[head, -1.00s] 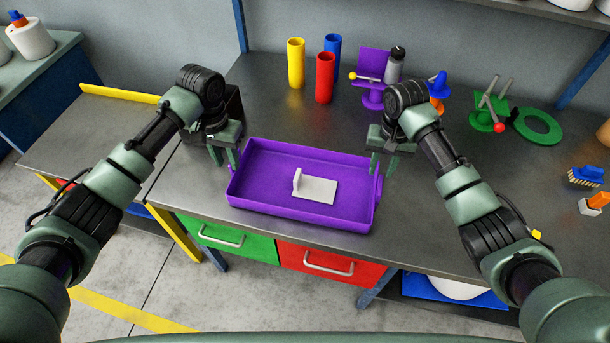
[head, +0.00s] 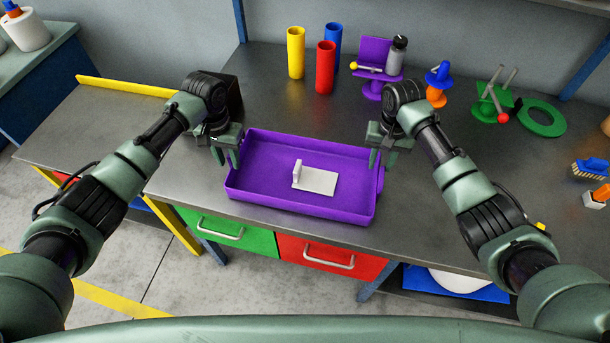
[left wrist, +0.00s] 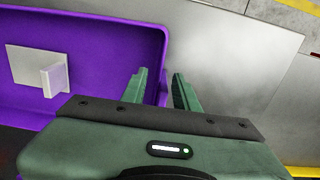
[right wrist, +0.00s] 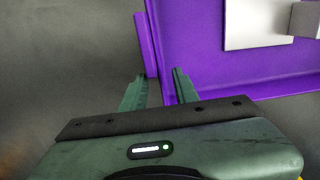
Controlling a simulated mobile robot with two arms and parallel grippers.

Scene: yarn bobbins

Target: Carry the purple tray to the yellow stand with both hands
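The purple tray (head: 300,212) rests on the grey workbench near its front edge, with a pale block-like piece (head: 316,180) lying inside. My left gripper (head: 227,152) is at the tray's left end. In the left wrist view its fingers (left wrist: 160,88) are apart, with the tray's end wall seen between them. My right gripper (head: 382,155) is at the right end. In the right wrist view its fingers (right wrist: 158,85) are apart, with a raised purple handle (right wrist: 147,45) showing between them. Contact is unclear. The yellow stand (head: 95,125), a low grey-topped table with yellow edging, is at left.
Yellow (head: 296,52), red (head: 325,67) and blue (head: 333,42) tubes stand behind the tray. A purple holder (head: 374,88) and a green holder (head: 492,105) are at the back right. A yellow rail (head: 125,88) borders the stand's back. The stand's top looks clear.

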